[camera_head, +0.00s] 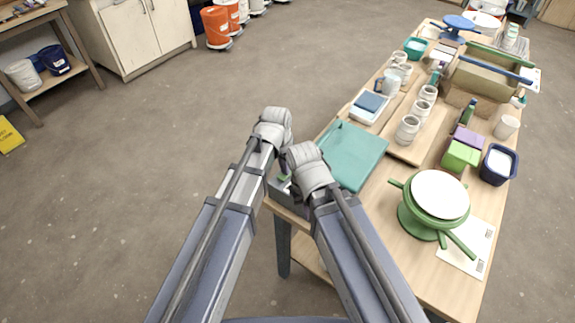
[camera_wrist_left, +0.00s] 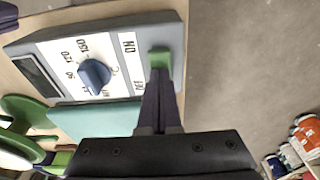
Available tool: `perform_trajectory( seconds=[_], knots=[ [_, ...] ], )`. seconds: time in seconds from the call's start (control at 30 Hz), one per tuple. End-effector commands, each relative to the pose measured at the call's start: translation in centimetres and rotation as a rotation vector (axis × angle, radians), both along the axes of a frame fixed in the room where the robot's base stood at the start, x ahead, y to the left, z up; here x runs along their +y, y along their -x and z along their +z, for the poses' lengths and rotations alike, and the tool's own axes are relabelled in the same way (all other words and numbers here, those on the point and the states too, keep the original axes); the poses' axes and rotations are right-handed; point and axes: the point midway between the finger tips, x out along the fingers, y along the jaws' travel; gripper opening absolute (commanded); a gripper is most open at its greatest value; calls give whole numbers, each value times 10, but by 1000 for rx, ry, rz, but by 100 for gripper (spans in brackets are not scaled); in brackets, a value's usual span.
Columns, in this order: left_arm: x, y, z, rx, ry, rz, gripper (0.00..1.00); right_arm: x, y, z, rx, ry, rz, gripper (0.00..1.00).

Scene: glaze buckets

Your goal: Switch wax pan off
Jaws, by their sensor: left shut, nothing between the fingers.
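A grey control box (camera_wrist_left: 120,25) fills the upper part of the left wrist view. In the head view my two wrists largely hide the box (camera_head: 288,192). A green pan (camera_head: 438,197) with a pale top stands on the table to the right. My right gripper's fingers are hidden.
The wooden table (camera_head: 480,255) runs away to the upper right. A teal mat (camera_head: 352,155) lies just beyond the box. Several pale jars (camera_head: 408,129), a green block (camera_head: 461,156) and a navy tub (camera_head: 498,165) stand farther back.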

Motion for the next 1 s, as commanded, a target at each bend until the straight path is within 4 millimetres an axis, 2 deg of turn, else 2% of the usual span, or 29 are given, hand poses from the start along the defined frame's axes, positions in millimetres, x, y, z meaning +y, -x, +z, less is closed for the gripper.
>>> perform_trajectory(
  seconds=[0.37, 0.57, 0.77, 1.0],
  knots=[
    [-1, -1, 2, -2, 1, 0, 0, 0, 0, 2, 0, 0, 0, 0],
    [-1, -2, 13, -2, 1, 0, 0, 0, 0, 12, 0, 0, 0, 0],
    [-3, -4, 36, -1, 1, 2, 0, 0, 0, 36, 0, 0, 0, 0],
    [-6, -9, 73, -1, 1, 2, 0, 0, 0, 73, 0, 0, 1, 0]
  ],
)
